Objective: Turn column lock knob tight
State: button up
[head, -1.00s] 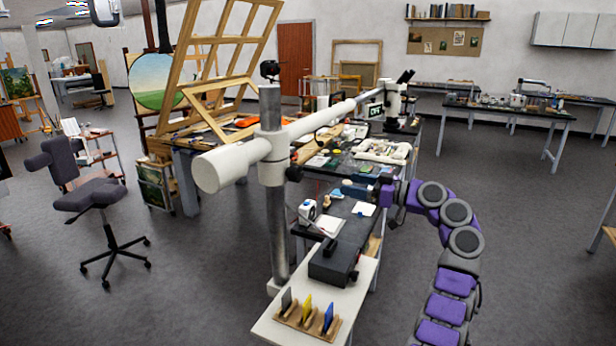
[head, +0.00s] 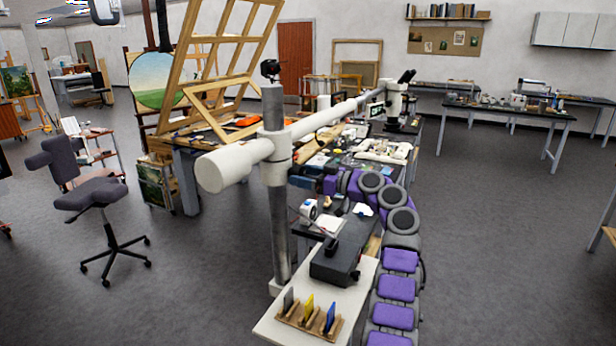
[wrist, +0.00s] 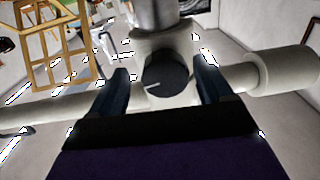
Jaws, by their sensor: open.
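The lock knob (wrist: 167,79), a round black disc with a white line pointing left, shows in the wrist view on the pale collar of the column (wrist: 153,14). My gripper (wrist: 160,72) is open, with one dark finger on each side of the knob. Gaps show between the fingers and the knob, so it is not gripped. In the head view the grey metal column (head: 279,232) carries a white boom (head: 235,163). My gripper (head: 304,179) is close to the right of the collar there, and the knob is hidden.
The boom crosses on both sides of the collar. A black box (head: 335,264) and a rack with several coloured pieces (head: 308,318) stand on the white base plate (head: 275,330). A crowded table (head: 385,160) lies behind. Open floor is at left.

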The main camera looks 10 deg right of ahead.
jog(key=shift+a, duration=1)
jog(key=shift+c, duration=0.8)
jog(key=shift+d, duration=0.9)
jog(key=c, duration=0.5)
jog(key=shift+s+d, duration=0.15)
jog(key=shift+c, duration=1.9)
jog(key=shift+a, duration=0.3)
